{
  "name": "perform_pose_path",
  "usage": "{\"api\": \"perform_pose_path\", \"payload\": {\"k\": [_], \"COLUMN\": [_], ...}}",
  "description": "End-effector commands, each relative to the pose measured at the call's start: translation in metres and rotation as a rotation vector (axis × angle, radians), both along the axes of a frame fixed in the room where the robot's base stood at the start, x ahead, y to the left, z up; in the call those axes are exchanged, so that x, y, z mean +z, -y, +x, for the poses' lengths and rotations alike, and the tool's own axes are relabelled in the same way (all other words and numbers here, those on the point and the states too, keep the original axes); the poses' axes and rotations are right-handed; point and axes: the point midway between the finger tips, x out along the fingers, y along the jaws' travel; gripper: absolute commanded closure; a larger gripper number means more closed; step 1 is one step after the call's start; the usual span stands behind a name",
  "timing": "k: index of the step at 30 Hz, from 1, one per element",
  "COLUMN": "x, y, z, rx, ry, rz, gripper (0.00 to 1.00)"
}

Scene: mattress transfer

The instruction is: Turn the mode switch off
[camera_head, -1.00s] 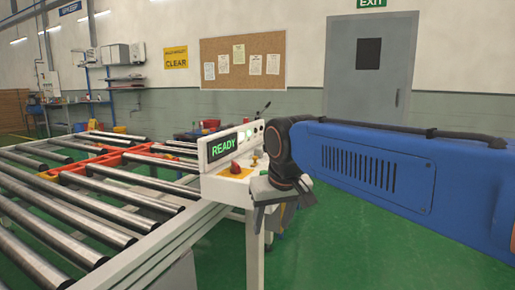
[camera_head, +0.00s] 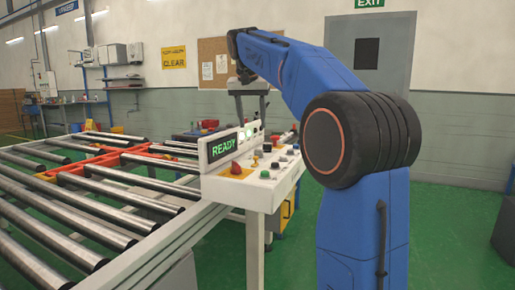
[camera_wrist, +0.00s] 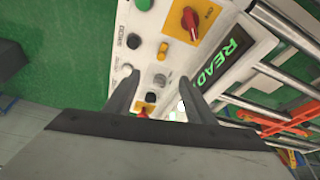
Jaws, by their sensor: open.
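The control panel (camera_head: 247,191) stands at the end of the roller conveyor, with several buttons and knobs on its sloped top. My gripper (camera_head: 250,116) is open and empty above the back of the panel. In the wrist view its two fingers (camera_wrist: 160,80) point at the panel, apart from each other. A black knob (camera_wrist: 133,41) sits beside a small label, and a yellow knob (camera_wrist: 163,50) is nearby. A red knob on a yellow plate (camera_wrist: 188,20) is farther up. The labels are too blurred to tell which control is the mode switch.
A display reading READY (camera_head: 222,146) rises from the panel's left edge. The roller conveyor (camera_head: 90,215) fills the left side. A grey door (camera_head: 370,80) and wall are behind.

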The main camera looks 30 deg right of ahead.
Motion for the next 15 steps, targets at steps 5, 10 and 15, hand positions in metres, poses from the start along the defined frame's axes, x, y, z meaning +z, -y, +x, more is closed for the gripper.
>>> {"api": "perform_pose_path", "payload": {"k": [5, 10, 15], "x": [0.013, 0.019, 0.021], "y": [0.021, 0.037, 0.044], "z": [0.045, 0.072, 0.084], "rx": [-0.100, -0.178, -0.217], "ry": [0.004, 0.011, 0.014], "rz": [0.000, 0.000, 0.001], "gripper": [0.50, 0.50, 0.50]}}
